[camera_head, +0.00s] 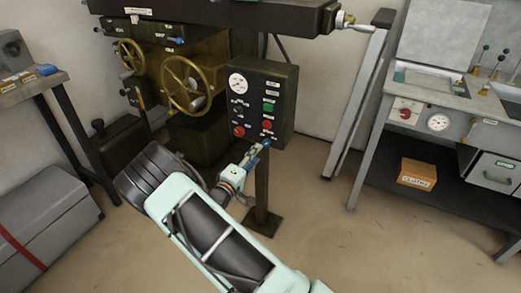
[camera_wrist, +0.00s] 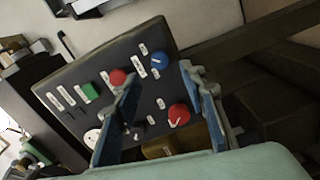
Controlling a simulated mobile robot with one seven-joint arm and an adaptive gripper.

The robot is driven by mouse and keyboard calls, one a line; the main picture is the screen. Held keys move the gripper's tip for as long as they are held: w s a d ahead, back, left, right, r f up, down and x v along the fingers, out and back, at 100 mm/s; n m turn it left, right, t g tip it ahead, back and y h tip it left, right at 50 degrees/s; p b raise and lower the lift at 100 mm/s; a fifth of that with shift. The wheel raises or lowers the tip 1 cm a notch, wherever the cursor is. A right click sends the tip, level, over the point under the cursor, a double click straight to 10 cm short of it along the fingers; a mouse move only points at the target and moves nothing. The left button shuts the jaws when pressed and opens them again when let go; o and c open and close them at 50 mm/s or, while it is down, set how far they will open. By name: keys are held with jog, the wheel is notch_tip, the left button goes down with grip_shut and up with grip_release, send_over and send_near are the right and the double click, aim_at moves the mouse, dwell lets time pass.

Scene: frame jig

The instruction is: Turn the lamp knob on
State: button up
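The dark control panel (camera_head: 283,95) stands on a post, with a gauge, buttons and knobs. In the wrist view its face (camera_wrist: 105,75) is tilted and shows a blue knob (camera_wrist: 160,60) with a white pointer, a red knob (camera_wrist: 179,115) with a white pointer, a red button (camera_wrist: 118,77) and a green button (camera_wrist: 90,92). The labels are too small to read, so I cannot tell which knob is the lamp's. My gripper (camera_wrist: 158,79) is open, with nothing seen held between its blue-padded fingers. In the head view my gripper (camera_head: 262,147) is at the panel's lower edge; contact is unclear.
A machine with brass handwheels (camera_head: 188,86) stands left of the panel. A grey leaning post (camera_head: 358,95) and a workbench (camera_head: 440,98) with an orange box (camera_head: 417,174) below are to the right. A grey chest (camera_head: 40,225) is at left. Floor between panel and workbench is clear.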

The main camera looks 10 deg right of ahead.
jog(key=v, duration=0.6)
jog(key=shift+r, duration=0.1)
